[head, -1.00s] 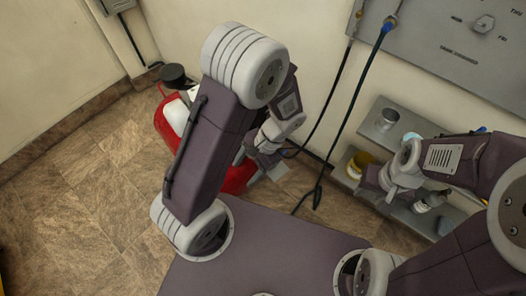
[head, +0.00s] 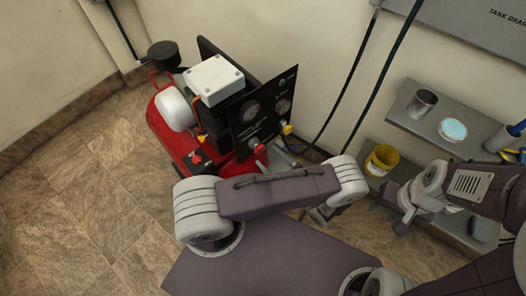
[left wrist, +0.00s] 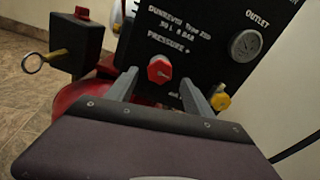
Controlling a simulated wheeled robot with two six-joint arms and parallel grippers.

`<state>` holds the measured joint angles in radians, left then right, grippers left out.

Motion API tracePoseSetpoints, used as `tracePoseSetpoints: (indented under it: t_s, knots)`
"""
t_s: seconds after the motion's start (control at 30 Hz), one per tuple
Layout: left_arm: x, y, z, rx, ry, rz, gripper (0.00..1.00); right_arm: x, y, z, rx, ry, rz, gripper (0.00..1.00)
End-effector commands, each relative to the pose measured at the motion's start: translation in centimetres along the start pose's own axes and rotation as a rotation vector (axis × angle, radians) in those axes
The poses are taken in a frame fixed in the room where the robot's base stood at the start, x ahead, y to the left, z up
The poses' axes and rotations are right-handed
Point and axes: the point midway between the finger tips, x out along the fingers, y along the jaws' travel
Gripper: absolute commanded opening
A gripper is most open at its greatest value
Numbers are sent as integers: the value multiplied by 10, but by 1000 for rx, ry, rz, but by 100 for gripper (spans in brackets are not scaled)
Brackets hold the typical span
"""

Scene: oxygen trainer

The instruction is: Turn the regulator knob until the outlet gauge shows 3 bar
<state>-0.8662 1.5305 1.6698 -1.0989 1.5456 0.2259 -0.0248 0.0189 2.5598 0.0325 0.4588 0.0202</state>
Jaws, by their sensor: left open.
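The red regulator knob (left wrist: 159,69) sits on the black compressor panel under the "PRESSURE +" lettering. It also shows in the head view (head: 258,149). The outlet gauge (left wrist: 246,45) is right of it, also seen in the head view (head: 283,106); its reading is too small to tell. My left gripper (left wrist: 159,77) is open, its two grey fingers pointing at the panel with the knob appearing between their tips. Whether they touch it I cannot tell.
A yellow valve (left wrist: 220,101) is close to my left gripper's right finger. A black box with a ring pull (left wrist: 75,45) stands left. The red tank (head: 170,130) lies behind.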

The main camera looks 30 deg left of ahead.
Motion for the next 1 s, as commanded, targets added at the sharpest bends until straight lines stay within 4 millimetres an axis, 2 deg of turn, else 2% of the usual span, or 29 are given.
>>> tracePoseSetpoints:
  t_s: [0.1, 0.2, 0.53, 0.7, 0.77, 1.0]
  knots:
    - [22, 1, 0, 0, 0, 5, 60, 1, 0, 0, 0, 0, 0, 36]
    - [34, 0, 0, 0, 0, 3, 60, 2, 0, 0, 0, 0, 0, 36]
    - [40, 0, 0, -1, 1, 1, 60, 2, 0, 0, 0, 0, 0, 36]
    - [40, 0, 0, -1, 1, 1, 13, 2, 0, 0, 0, 0, 0, 36]
    - [40, 0, 0, -1, 1, 1, 0, 2, 0, 0, 0, 0, 0, 36]
    - [40, 0, 0, 114, 2, 1, 0, 2, 0, 0, 0, 0, 0, 36]
